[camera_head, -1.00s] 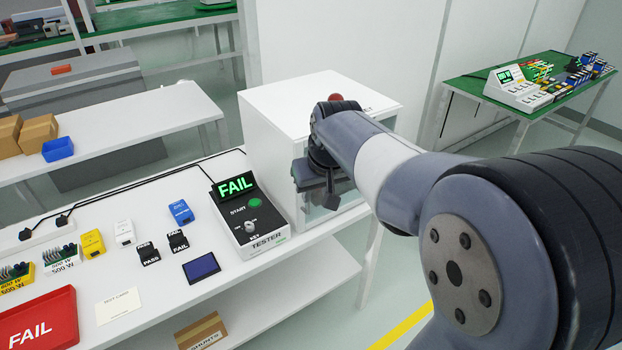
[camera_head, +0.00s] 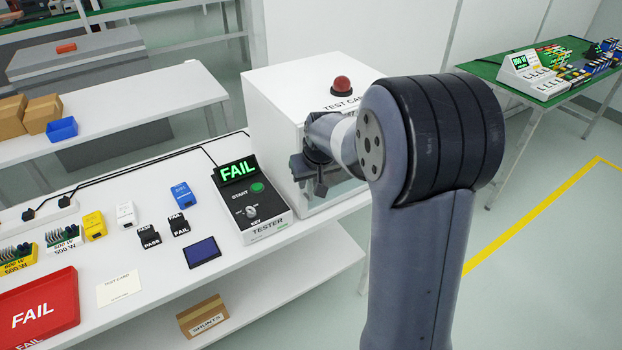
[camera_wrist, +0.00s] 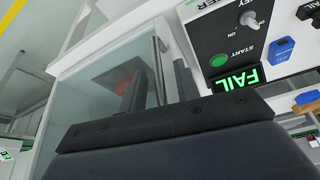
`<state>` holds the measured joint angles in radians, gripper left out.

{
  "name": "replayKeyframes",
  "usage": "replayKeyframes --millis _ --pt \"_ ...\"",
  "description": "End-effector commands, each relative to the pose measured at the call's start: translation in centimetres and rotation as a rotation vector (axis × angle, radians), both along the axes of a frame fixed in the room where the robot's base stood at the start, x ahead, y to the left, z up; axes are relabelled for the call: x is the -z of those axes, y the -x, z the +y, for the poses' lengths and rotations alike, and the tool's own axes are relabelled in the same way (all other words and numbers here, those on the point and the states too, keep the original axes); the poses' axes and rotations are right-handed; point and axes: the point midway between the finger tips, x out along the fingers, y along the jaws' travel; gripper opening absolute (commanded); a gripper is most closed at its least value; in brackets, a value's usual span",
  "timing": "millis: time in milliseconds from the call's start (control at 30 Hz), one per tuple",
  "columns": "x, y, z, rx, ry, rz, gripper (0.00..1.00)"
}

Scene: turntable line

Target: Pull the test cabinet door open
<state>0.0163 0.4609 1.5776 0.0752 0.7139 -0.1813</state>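The test cabinet (camera_head: 285,95) is a white box with a red dome on top, at the right end of the white bench. Its front has a clear door (camera_head: 338,190), partly hidden behind my arm; it looks closed. In the wrist view the glass door (camera_wrist: 85,85) shows left of a thin upright handle bar (camera_wrist: 157,55) at its edge. My gripper (camera_head: 309,183) is at the door's left side. In the wrist view my gripper's fingers (camera_wrist: 160,75) are apart, with the bar appearing between them and a gap on each side. Contact cannot be told.
The tester (camera_head: 255,212), its display reading FAIL, stands close left of the cabinet. A red tray (camera_head: 62,322) and several small modules lie further left. A green-topped table (camera_head: 490,68) stands at the back right. The floor right of my arm, with a yellow line (camera_head: 540,220), is clear.

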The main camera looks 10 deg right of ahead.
Motion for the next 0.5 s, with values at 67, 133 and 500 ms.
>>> replayKeyframes --millis 67,133,500 --pt "0.39 -0.10 0.03 0.000 0.000 0.002 0.31" --pt "0.52 -0.15 0.04 0.000 0.000 0.002 0.31" --pt "0.50 -0.16 0.03 0.000 0.000 0.001 0.18"
